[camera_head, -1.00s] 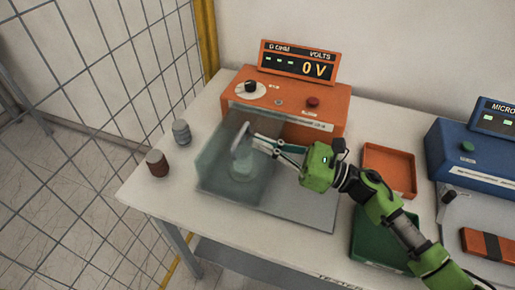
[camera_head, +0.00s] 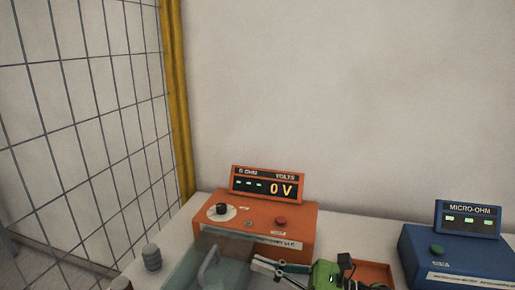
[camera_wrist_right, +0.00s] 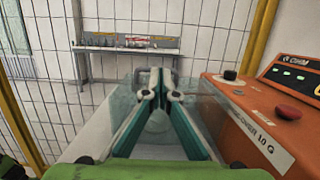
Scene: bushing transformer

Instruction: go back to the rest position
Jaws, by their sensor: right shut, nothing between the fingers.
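My right gripper (camera_head: 256,264) comes in from the lower right of the head view, by the orange tester (camera_head: 255,226). Its fingers are shut and empty, pointing left at the handle (camera_head: 208,264) of a clear cover (camera_head: 232,245), with a gap between. In the right wrist view the shut fingers (camera_wrist_right: 158,78) point ahead over the clear cover (camera_wrist_right: 112,103). A pale, blurred shape shows through the cover. The frame's lower edge cuts off most of my right arm in the head view. My left gripper is not in view.
The orange tester's display (camera_head: 267,184) reads 0 V. A blue micro-ohm tester (camera_head: 455,257) stands at the right. An orange tray (camera_head: 374,272) lies between. A grey bushing (camera_head: 152,257) stands at the left. A mesh fence (camera_head: 85,120) with a yellow post (camera_head: 178,100) rises at the left.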

